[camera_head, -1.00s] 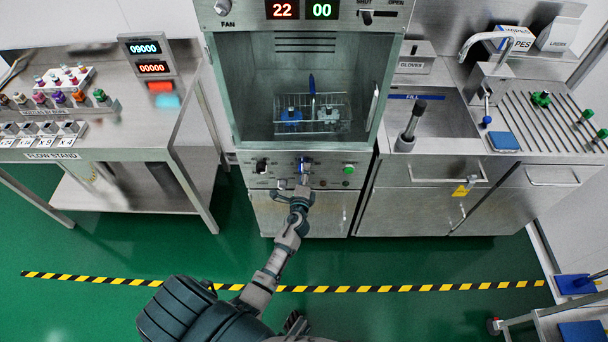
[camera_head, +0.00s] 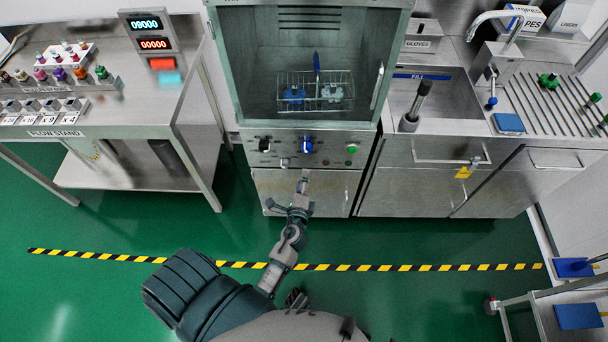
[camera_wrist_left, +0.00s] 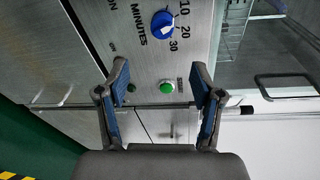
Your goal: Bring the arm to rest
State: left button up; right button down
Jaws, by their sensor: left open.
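My left gripper (camera_head: 302,182) is in front of the washer's lower cabinet door, below the control panel (camera_head: 325,148). In the left wrist view my left gripper (camera_wrist_left: 160,85) has its two fingers spread wide, with nothing between them. The blue knob (camera_head: 306,146) on the panel is apart from the fingers; the blue knob also shows in the left wrist view (camera_wrist_left: 162,24), above the fingertips, with minute marks around it. A green button (camera_head: 352,149) sits to its right. My right gripper is not in view.
The washer chamber (camera_head: 260,70) holds a wire rack (camera_head: 330,104) with blue and white items. A flow stand table (camera_head: 130,110) is at left, and a sink counter (camera_head: 450,140) at right. A striped floor line (camera_head: 400,267) crosses the clear green floor.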

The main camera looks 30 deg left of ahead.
pick_arm(q)
jog(key=shift+a, duration=0.1)
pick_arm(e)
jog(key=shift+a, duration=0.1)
pick_arm(q)
jog(key=s+d+f+n+g+h+p, duration=0.15)
jog(key=s+f+n+g, duration=0.35)
jog(key=f, duration=0.6)
jog(key=s+d+f+n+g+h, duration=0.25)
jog(key=s+f, duration=0.55)
jog(key=f, duration=0.4)
jog(key=s+d+f+n+g+h, duration=0.1)
jog(key=s+d+f+n+g, duration=0.1)
jog(key=s+f, duration=0.3)
jog(key=s+d+f+n+g+h, duration=0.2)
jog(key=s+f+n+g, duration=0.1)
jog(key=s, duration=0.9)
notch_tip(320, 180, down, 2)
jog(key=shift+d+f+g+h+p, duration=0.2)
jog(key=shift+d+g+h+p, duration=0.1)
jog(key=shift+d+g+p, duration=0.15)
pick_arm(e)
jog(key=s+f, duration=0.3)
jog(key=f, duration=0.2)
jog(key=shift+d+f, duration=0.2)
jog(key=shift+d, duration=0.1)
pick_arm(q)
jog(key=shift+a, duration=0.1)
jog(key=shift+c, duration=0.3)
